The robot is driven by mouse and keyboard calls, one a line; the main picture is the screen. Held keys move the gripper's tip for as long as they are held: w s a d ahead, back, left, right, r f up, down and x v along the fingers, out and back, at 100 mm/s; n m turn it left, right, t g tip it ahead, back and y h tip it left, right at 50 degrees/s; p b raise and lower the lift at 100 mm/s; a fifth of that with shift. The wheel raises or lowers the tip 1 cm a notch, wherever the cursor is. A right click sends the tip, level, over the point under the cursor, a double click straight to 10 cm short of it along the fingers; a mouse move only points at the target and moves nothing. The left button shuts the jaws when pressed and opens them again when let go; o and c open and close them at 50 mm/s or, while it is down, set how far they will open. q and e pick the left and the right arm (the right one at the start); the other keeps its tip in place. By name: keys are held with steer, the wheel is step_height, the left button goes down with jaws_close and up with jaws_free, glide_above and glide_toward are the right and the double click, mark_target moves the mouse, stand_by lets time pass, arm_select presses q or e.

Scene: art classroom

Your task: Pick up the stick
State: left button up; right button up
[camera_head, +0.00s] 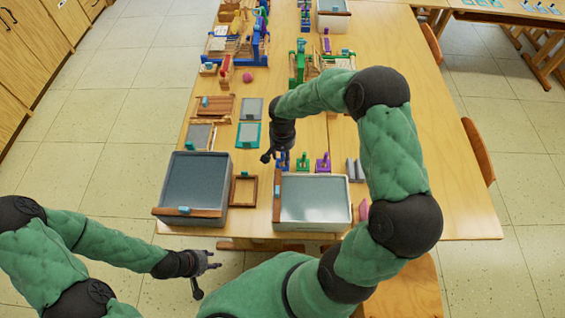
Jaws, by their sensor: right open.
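I cannot single out a stick for sure. A narrow wooden bar (277,197) lies along the left rim of the right grey bin (313,226). Another wooden bar (190,212) lies along the front rim of the left grey bin (172,172). My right gripper (273,159) is open above the table, behind the right bin and near a small blue item (284,167). My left gripper (208,281) hangs over the floor in front of the table, its fingers apart and empty.
The wooden table (420,160) has free room on its right. An empty wooden frame (243,191), small trays and a green block (303,161) and purple block (323,162) lie around the bins. Colored looms (255,45) stand farther back. Chairs (479,152) line the right side.

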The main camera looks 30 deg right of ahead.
jaws_close()
steer(key=shift+r, duration=0.1)
